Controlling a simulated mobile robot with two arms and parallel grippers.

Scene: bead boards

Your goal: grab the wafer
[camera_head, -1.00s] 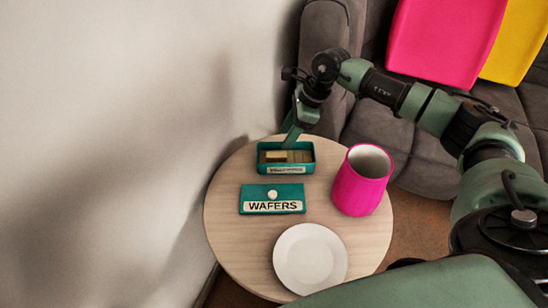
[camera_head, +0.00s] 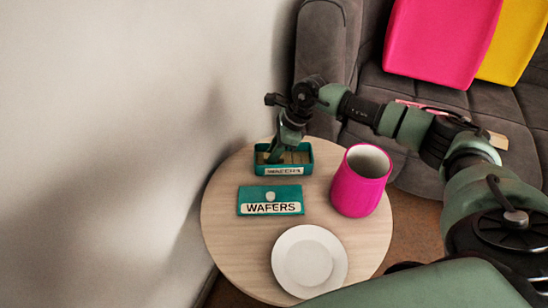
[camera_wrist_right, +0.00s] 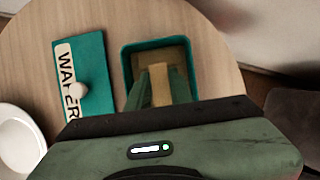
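The wafers are tan pieces in an open teal box (camera_head: 284,171) at the back of the round table, and the box also shows in the right wrist view (camera_wrist_right: 128,65). My right gripper (camera_head: 274,158) reaches down into the box from above. In the right wrist view its two green fingers (camera_wrist_right: 160,80) stand apart, on either side of a pale tan wafer (camera_wrist_right: 159,90). I cannot tell whether they press on it. The fingers partly hide the box's contents. My left gripper is not in view.
A teal lid (camera_head: 247,198) with a white knob and "WAFERS" label lies in front of the box. A pink mug (camera_head: 357,190) stands to the right and a white plate (camera_head: 309,261) in front on the table (camera_head: 228,240). A wall is close on the left, a grey sofa (camera_head: 365,60) behind.

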